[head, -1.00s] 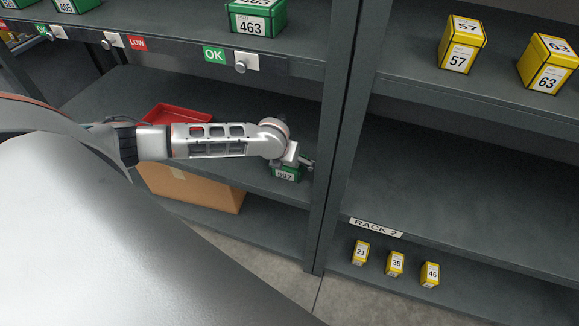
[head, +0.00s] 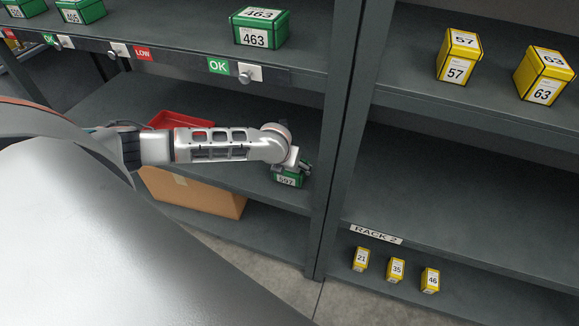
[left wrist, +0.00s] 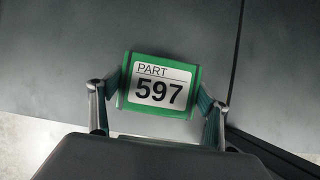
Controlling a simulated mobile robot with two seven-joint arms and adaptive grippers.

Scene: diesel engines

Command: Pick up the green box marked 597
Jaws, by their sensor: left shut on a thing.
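The green box marked 597 (head: 287,181) is at the front right of the middle shelf in the head view, beside the rack's upright. In the left wrist view the same green box (left wrist: 160,88) shows its white label reading PART 597. My left gripper (head: 292,168) is over the box from above. In the wrist view my left gripper (left wrist: 158,92) has one finger on each side of the box and is shut on it. Whether the box is clear of the shelf I cannot tell. My right gripper is out of view.
A red tray (head: 182,118) lies behind my arm on the same shelf, with a cardboard box (head: 195,192) below. A green box marked 463 (head: 260,28) stands on the shelf above. The grey upright (head: 343,140) is close right of the gripper. Small yellow boxes (head: 397,269) stand low on the right rack.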

